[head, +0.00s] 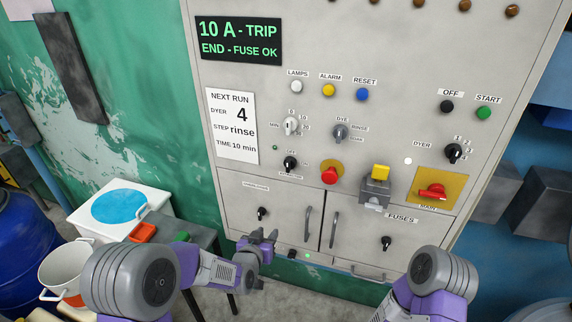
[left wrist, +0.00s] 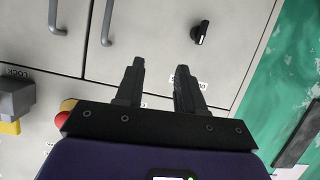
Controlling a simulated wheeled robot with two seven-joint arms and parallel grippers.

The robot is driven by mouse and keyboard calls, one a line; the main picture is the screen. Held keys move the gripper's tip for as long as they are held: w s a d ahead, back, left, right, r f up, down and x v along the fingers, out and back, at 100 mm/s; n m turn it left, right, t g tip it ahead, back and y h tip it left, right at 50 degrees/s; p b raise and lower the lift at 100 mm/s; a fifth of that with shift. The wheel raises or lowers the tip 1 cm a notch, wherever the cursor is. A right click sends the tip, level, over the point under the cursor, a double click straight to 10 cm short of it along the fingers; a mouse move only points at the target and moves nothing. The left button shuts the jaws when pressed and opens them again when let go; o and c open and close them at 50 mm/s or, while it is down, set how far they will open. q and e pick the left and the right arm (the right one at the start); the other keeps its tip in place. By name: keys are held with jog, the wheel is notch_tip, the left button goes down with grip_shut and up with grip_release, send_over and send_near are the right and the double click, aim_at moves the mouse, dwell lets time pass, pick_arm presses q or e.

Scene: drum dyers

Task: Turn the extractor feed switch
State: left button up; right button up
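A black rotary switch (head: 290,163) with "OFF" above it sits on the left middle of the grey cabinet. The label under it is too small to read surely. A second black knob (head: 262,212) is on the lower left door under a small blurred label; it shows in the left wrist view (left wrist: 200,32) too. I cannot tell for certain which one is the extractor feed switch. My left gripper (head: 265,236) is open and empty, in front of the lower left door, apart from both knobs. Its two fingers show spread in the left wrist view (left wrist: 160,85). My right gripper is out of view.
A red button (head: 330,175), a grey box with a yellow part (head: 377,185) and a red main switch (head: 432,191) line the panel. Door handles (head: 308,224) stick out below. A white box (head: 120,208) stands on a table at left.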

aim_at(287, 167)
pick_arm(q)
jog(key=w+d+r+m+t+h, duration=0.1)
jog(key=w+d+r+t, duration=0.1)
jog(key=r, duration=0.6)
jog(key=w+d+r+t+h, duration=0.1)
jog(key=d+r+t, duration=0.1)
jog(key=r, duration=0.7)
jog(key=shift+a+f+p+x, duration=0.1)
jog(key=shift+p+x, duration=0.25)
jog(key=shift+x, duration=0.9)
jog(key=shift+a+f+p+x, duration=0.15)
jog(key=shift+p+x, duration=0.15)
jog(key=shift+x, duration=0.95)
jog(key=shift+a+f+p+x, duration=0.1)
jog(key=shift+p+x, duration=0.25)
jog(key=shift+x, duration=0.9)
grip_shut()
